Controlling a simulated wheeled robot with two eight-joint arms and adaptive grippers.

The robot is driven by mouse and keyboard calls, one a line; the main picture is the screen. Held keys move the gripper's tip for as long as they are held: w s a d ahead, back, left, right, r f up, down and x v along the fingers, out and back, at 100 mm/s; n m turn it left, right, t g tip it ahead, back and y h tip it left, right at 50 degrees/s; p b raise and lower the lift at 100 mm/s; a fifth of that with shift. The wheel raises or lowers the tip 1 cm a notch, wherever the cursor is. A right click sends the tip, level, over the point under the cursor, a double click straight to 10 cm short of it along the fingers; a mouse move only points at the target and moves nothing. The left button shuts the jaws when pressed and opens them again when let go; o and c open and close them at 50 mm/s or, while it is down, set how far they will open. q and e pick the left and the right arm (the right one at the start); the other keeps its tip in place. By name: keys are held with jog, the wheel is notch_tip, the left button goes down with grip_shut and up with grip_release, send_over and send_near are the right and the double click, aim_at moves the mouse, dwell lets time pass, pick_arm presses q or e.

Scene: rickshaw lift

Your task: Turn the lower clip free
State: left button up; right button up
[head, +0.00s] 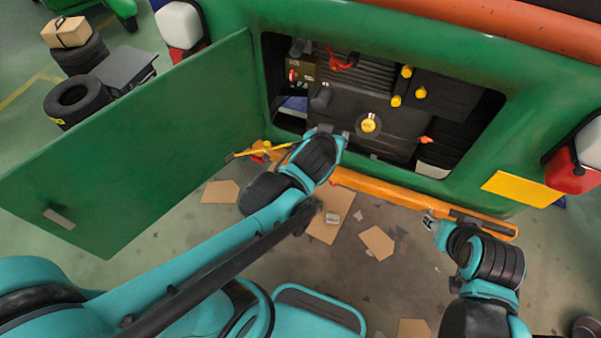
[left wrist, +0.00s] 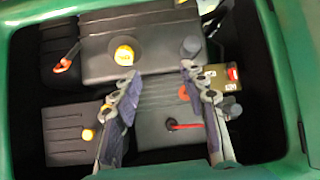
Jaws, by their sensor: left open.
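An orange clip (head: 426,140) sits low on the right side of the dark engine block in the open bay. In the left wrist view it shows at the left (left wrist: 62,66). Another small orange part (left wrist: 184,92) shows beside one finger there. My left gripper (head: 331,130) is at the bay's lower edge, left of the lower clip and apart from it. In the left wrist view its fingers (left wrist: 165,88) are spread with nothing between them. My right gripper (head: 431,221) is low, by the orange bar; its fingers are too small to read.
A green door (head: 150,140) stands open at left. Yellow caps (head: 369,124), a red loop (head: 341,62) and a dark knob (head: 320,97) crowd the bay. An orange bar (head: 400,197) runs below the opening. Cardboard (head: 377,242) lies on the floor; tyres (head: 78,99) stand far left.

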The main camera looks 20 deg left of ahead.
pick_arm(q)
jog(key=s+a+f+g+b, duration=0.2)
jog(key=s+a+f+b, duration=0.2)
jog(key=s, duration=0.5)
jog(key=shift+a+f+m+b, duration=0.35)
jog(key=shift+f+m, duration=0.05)
jog(key=shift+f, duration=0.6)
jog(key=shift+f, duration=0.1)
jog(key=shift+m+g+h, duration=0.3)
jog(key=shift+g+h, duration=0.2)
jog(key=shift+g, duration=0.2)
jog(key=s+f, duration=0.1)
jog(key=s+f+b, duration=0.1)
jog(key=s+b, duration=0.1)
jog(key=s, duration=0.1)
jog(key=shift+a+f, duration=0.25)
jog(key=shift+f, duration=0.15)
jog(key=shift+s, duration=0.1)
